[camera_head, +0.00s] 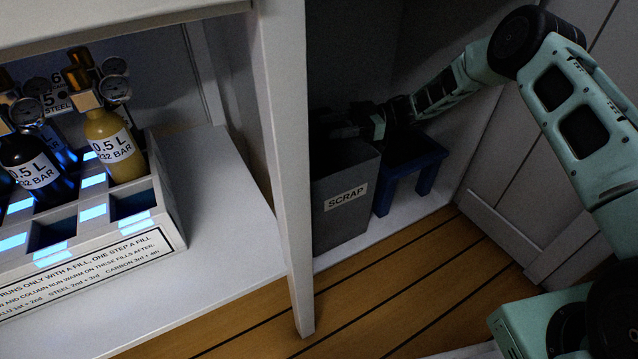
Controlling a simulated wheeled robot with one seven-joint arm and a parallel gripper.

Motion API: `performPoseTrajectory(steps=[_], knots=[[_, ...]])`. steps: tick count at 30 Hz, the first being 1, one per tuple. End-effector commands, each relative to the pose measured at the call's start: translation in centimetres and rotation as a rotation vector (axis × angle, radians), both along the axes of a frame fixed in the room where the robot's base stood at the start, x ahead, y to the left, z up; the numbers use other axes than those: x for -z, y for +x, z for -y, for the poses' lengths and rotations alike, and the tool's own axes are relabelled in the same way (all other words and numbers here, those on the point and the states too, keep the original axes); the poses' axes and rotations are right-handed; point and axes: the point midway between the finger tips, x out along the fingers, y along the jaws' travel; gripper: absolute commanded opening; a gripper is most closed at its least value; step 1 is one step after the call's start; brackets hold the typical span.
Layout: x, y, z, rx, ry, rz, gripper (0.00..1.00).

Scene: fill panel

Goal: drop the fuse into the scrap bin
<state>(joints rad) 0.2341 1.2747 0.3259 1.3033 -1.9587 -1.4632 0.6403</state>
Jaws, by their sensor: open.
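The scrap bin (343,201) is a grey open-topped box with a white SCRAP label, standing on the cabinet floor in the right compartment. My arm reaches in from the right, and my gripper (345,131) is at the bin's mouth, over its rear part. The gripper is dark and in shadow; it is open. I cannot make out a fuse in this view; the inside of the bin is hidden by its front wall and the dark.
A small blue stool (412,172) stands right of the bin, under my forearm. A white upright (283,160) divides the compartments. At left, a white rack (165,222) holds several gauge-topped bottles. A panelled door (545,150) is at right.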

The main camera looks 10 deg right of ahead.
Motion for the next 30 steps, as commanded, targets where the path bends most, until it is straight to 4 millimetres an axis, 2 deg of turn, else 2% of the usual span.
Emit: performPoseTrajectory(steps=[1,9,15,20,30], knots=[[-0.5,0.2,1.0,0.003,-0.002,-0.001,0.49],[-0.4,0.8,6.6,0.002,-0.002,0.0,0.49],[-0.2,1.2,9.3,0.002,-0.001,0.001,0.49],[0.0,1.2,10.0,0.001,0.0,0.0,0.49],[0.0,1.2,10.0,0.0,0.0,0.0,0.49]])
